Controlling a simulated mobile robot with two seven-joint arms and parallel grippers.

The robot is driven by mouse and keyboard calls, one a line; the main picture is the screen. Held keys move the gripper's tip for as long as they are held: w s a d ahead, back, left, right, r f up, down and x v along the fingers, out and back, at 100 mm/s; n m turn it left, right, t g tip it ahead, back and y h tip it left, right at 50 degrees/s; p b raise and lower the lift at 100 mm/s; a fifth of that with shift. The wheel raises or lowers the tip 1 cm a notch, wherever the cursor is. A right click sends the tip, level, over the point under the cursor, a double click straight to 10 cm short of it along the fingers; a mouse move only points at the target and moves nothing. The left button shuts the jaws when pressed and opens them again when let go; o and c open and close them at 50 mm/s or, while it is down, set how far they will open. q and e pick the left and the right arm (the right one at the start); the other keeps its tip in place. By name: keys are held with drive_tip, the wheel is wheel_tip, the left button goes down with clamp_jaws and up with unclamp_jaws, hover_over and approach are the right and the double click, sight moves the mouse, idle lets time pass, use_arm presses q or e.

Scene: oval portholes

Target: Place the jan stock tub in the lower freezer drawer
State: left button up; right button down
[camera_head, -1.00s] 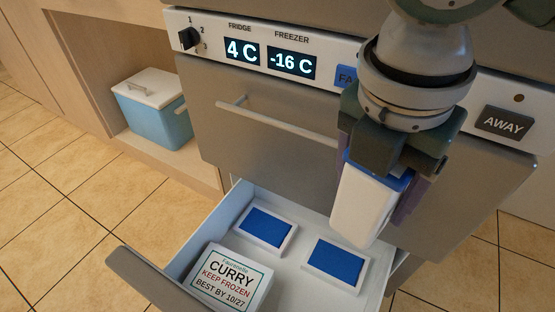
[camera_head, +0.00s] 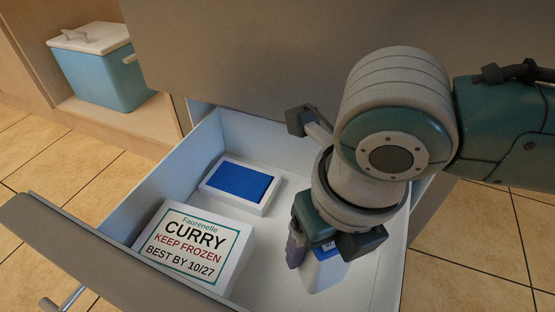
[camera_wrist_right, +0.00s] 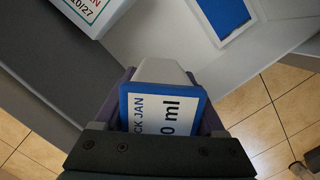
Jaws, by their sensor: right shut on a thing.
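The jan stock tub (camera_head: 325,272) is a white tapered tub with a blue lid, low over the right part of the open freezer drawer (camera_head: 150,180). In the right wrist view the tub's lid (camera_wrist_right: 163,108) shows "CK JAN" and "0 ml". My right gripper (camera_head: 322,250) is shut on the tub, with a purple finger on either side of it. The arm hides part of the tub, and I cannot tell whether its bottom touches the drawer floor. My left gripper is not in view.
A curry box (camera_head: 195,248) sits at the drawer's front left, with a blue-topped white tray (camera_head: 240,185) behind it. The closed drawer front (camera_head: 230,50) stands above. A blue cooler (camera_head: 100,75) is in the cabinet at the left.

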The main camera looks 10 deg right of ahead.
wheel_tip(320, 180, down, 16)
drive_tip(key=b, duration=1)
drive_tip(key=shift+r+b, duration=0.1)
drive_tip(key=shift+b, duration=0.3)
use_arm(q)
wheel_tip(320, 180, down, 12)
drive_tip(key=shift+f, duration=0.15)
use_arm(e)
drive_tip(key=shift+r, duration=0.15)
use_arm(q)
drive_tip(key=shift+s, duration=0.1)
use_arm(e)
unclamp_jaws()
drive_tip(key=r+p, duration=0.3)
drive_tip(key=s+r+p, duration=0.1)
drive_tip(key=r+p, duration=0.2)
drive_tip(key=r, duration=0.1)
drive_tip(key=r+p, duration=0.3)
drive_tip(key=shift+s+d+r, duration=0.2)
drive_tip(key=shift+s+r, duration=0.05)
drive_tip(key=shift+r, duration=0.1)
drive_tip(key=shift+s+r+p, duration=0.15)
drive_tip(key=shift+r+p, duration=0.4)
drive_tip(key=shift+p, duration=0.05)
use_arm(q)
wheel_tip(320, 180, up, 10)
